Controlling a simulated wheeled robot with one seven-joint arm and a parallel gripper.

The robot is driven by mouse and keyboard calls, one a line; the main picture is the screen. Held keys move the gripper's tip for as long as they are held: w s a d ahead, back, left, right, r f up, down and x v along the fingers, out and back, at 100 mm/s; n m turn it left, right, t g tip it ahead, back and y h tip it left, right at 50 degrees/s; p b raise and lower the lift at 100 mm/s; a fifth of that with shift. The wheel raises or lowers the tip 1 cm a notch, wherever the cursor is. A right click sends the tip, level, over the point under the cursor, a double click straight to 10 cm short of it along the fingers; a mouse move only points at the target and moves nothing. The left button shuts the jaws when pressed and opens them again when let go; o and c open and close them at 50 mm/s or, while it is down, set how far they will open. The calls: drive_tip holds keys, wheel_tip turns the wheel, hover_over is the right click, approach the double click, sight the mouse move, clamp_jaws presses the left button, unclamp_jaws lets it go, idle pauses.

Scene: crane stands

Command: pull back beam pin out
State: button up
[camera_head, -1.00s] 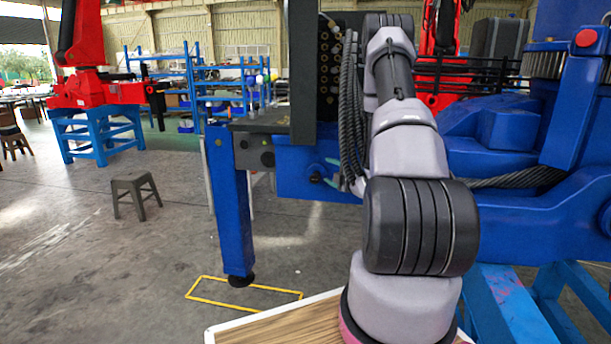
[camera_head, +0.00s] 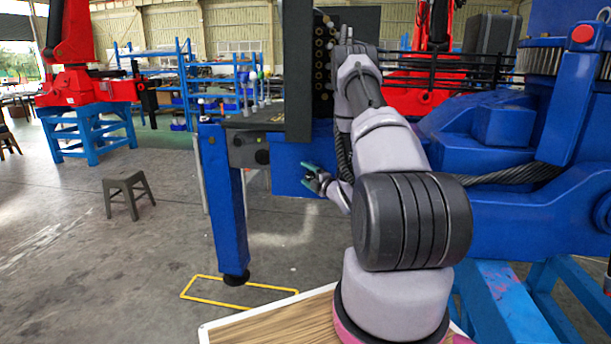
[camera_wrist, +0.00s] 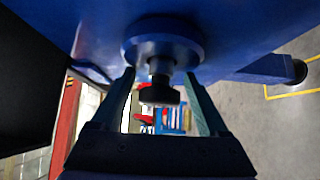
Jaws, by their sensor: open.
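The back beam pin (camera_wrist: 159,92) shows in the wrist view as a short stem with a dark round knob. It stands out from a round collar (camera_wrist: 163,40) on the blue beam (camera_wrist: 240,30). My gripper (camera_wrist: 160,77) is open, with one finger on each side of the pin and visible gaps between. The knob lies between the fingers in this view; how deep it sits cannot be told. In the head view my gripper (camera_head: 311,174) is in front of the blue beam (camera_head: 284,172), left of my forearm. The pin cannot be made out there.
A blue support leg (camera_head: 229,215) stands left of my gripper, with a yellow floor outline (camera_head: 195,293) around its foot. A dark upright panel (camera_head: 297,75) rises above the beam. A stool (camera_head: 127,190) stands on open floor at left.

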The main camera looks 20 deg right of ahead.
drive_tip(key=shift+w, duration=0.3)
drive_tip(key=shift+a, duration=0.1)
clamp_jaws()
idle(1.2)
